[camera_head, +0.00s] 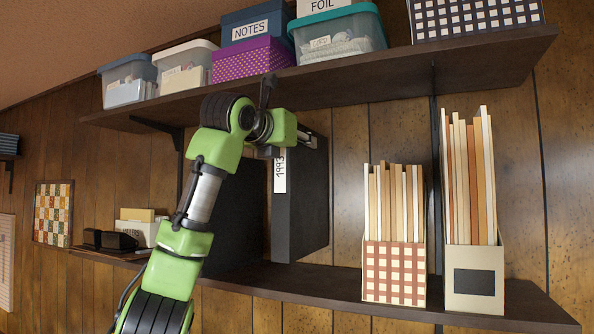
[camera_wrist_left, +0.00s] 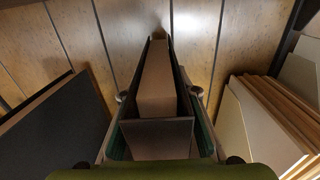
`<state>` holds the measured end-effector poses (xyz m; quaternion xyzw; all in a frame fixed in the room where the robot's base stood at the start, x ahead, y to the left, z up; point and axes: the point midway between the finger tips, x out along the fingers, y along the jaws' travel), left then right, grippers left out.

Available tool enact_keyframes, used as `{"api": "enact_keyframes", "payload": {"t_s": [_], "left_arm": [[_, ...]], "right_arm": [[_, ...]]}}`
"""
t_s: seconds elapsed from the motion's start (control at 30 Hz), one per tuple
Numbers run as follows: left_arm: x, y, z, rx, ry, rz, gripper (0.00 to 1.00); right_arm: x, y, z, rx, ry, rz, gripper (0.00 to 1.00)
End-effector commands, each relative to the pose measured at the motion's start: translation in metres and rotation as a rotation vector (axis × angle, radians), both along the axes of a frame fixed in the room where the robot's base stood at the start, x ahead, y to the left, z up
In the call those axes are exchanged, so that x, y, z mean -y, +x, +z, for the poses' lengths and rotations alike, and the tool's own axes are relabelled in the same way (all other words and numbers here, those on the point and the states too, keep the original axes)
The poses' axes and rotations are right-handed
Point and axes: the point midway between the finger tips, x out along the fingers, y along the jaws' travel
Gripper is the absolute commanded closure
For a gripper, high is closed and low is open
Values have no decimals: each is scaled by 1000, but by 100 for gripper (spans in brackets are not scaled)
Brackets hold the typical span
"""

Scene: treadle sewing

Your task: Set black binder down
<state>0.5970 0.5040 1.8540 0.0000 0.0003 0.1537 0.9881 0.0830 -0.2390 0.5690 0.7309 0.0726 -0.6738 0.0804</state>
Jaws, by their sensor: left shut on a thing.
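The black binder (camera_head: 308,210) is upright over the lower shelf (camera_head: 340,282), with a white 1993 label on its spine. My left gripper (camera_head: 303,140) is shut on the binder near its top. In the left wrist view the binder (camera_wrist_left: 157,127) sits between the two fingers of the gripper (camera_wrist_left: 160,97). The binder's lower edge is close to the shelf board; I cannot tell whether it touches. My right gripper is not in view.
Another black binder (camera_head: 238,215) stands to the left, partly hidden by my arm. A checkered file holder (camera_head: 394,272) and a beige one (camera_head: 474,280) stand to the right, with a gap before them. The upper shelf (camera_head: 420,72) with boxes overhangs my gripper.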

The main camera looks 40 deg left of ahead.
Motion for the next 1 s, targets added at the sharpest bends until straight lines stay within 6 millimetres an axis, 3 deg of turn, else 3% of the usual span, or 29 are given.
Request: {"api": "enact_keyframes", "payload": {"t_s": [0.17, 0.53, 0.93, 0.97, 1.0], "left_arm": [[1, -1, -8, 8, 1, -2, 100], [0, -1, -46, 8, 2, -1, 100], [1, -1, -50, 8, 1, -2, 100], [0, 0, -53, 1, -1, -1, 64], [0, 0, -52, 1, -1, -1, 55]], "right_arm": [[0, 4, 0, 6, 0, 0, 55], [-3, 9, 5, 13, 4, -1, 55], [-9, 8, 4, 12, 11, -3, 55], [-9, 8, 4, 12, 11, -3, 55], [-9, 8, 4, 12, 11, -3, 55]]}}
